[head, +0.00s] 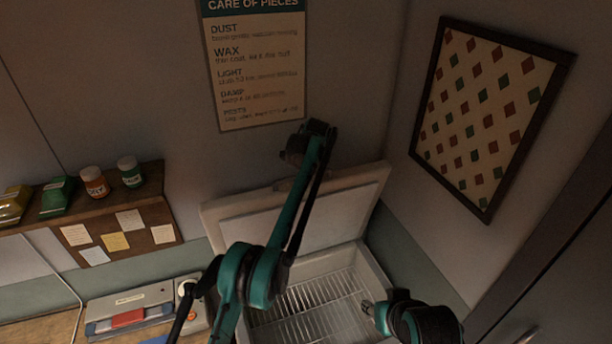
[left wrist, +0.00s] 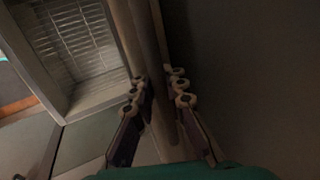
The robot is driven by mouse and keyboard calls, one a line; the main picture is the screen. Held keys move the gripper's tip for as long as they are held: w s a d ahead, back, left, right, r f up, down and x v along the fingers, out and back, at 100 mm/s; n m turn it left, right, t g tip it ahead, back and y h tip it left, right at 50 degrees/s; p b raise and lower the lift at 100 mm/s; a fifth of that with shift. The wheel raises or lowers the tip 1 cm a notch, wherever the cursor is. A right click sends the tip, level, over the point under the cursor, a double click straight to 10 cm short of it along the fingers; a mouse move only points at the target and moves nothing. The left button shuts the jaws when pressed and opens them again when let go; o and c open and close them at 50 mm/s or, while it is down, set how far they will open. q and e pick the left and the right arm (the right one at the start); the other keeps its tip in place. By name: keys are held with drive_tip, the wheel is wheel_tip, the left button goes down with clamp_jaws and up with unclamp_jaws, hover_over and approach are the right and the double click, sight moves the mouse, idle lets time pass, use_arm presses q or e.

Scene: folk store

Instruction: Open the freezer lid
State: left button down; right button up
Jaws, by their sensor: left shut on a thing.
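The chest freezer (head: 375,275) stands at the lower centre of the head view. Its pale lid (head: 345,205) is raised and tilted back toward the wall, and the wire-lined inside (head: 320,305) is exposed. My left arm crosses in front of the lid and hides part of it. In the left wrist view my left gripper (left wrist: 158,88) is shut on the lid's edge (left wrist: 148,40), one finger on each side, with the freezer's inside (left wrist: 75,45) at upper left. My right gripper (head: 370,308) is low over the freezer's right side; its jaw opening is unclear.
A shelf (head: 150,178) with jars and packets hangs on the left wall. A grey device (head: 130,310) with a red part sits on the counter left of the freezer. A care poster (head: 255,70) and a framed diamond-pattern panel (head: 485,115) hang on the walls.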

idle(0.3)
use_arm(q)
drive_tip(key=c, duration=1.5)
unclamp_jaws()
drive_tip(key=shift+c, duration=0.2)
drive_tip(key=shift+r, duration=0.1)
drive_tip(key=v, duration=1.2)
